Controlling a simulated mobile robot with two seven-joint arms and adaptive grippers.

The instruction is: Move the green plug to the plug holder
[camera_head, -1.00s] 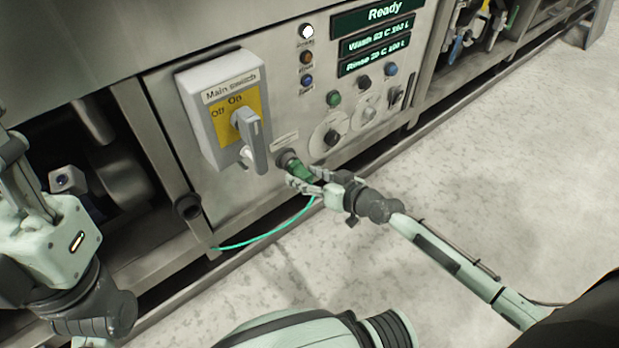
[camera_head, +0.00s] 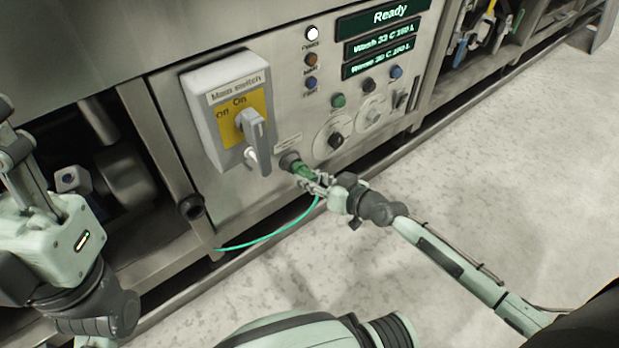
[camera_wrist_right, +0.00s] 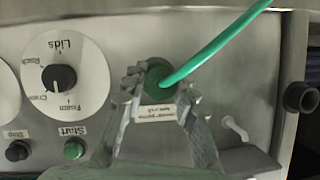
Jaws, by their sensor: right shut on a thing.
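The green plug (camera_head: 303,169) sits at the dark round socket (camera_head: 288,160) on the panel, below and right of the main switch. It also shows end-on in the wrist view (camera_wrist_right: 158,84), with its green cable running off it. My right gripper (camera_head: 314,180) is shut on the plug at its cable end; the fingers (camera_wrist_right: 160,100) lie on both sides of it. A dark hollow round stub (camera_head: 191,207) on the frame post to the left looks like the plug holder, and it appears empty. My left gripper (camera_head: 12,148) is at the left edge, partly cut off, away from the plug.
The main switch box (camera_head: 222,112) with its grey handle (camera_head: 254,140) juts out close above the plug. The green cable (camera_head: 262,238) hangs in a loop to the lower frame rail. Knobs and buttons lie right of the socket. The floor (camera_head: 480,200) is clear at right.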

